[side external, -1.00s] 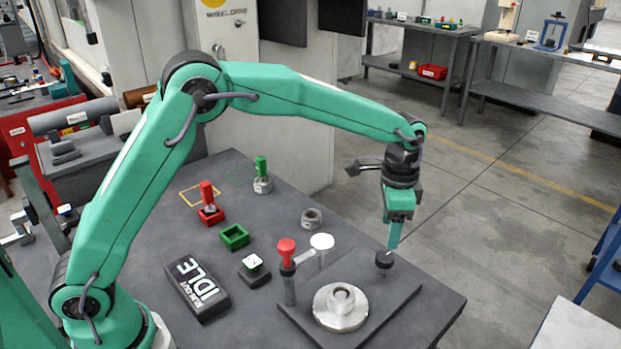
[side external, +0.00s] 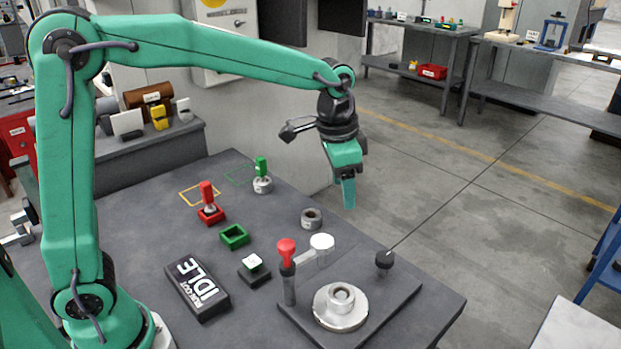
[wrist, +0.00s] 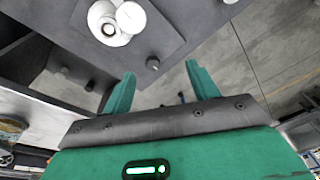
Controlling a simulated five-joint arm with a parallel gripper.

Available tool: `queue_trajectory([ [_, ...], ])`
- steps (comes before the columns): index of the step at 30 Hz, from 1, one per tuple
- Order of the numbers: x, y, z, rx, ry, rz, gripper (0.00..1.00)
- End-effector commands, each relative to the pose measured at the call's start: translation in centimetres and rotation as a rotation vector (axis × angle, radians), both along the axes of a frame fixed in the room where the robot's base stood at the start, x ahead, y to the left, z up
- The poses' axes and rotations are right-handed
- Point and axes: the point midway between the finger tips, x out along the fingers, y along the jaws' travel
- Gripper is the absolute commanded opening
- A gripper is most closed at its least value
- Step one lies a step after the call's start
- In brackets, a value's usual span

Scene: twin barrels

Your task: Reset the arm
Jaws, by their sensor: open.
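My gripper (side external: 348,203) hangs in the air above the far right edge of the table, pointing down and empty. In the wrist view its two green fingers (wrist: 160,80) are spread apart with nothing between them. Below it on the table is a dark base plate (side external: 388,312) with a round metal hub (side external: 341,306), a red-topped post (side external: 287,256), a white disc (side external: 322,242) and a black knob (side external: 384,260). The gripper is clear of all of these. In the wrist view the hub (wrist: 105,25) and the black knob (wrist: 152,63) lie beyond the fingers.
A red-handled piece (side external: 208,198) stands in a red holder. A green-handled piece (side external: 261,170) stands on a metal ring. An empty green holder (side external: 234,236), a loose metal ring (side external: 311,218), a small black box (side external: 254,269) and an IDLE sign (side external: 198,287) are on the table. Open floor lies right.

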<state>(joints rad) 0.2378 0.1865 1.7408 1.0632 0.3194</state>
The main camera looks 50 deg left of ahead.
Motion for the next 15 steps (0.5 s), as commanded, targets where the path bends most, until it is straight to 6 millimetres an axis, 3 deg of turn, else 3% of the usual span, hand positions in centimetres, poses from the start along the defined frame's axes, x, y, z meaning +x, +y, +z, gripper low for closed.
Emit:
queue_trajectory([
  [6, -3.7, 2.7, 2.5, -0.023, -0.059, 0.099, 0.59],
  [15, -8.9, 5.8, 4.2, -0.055, -0.136, 0.228, 0.59],
])
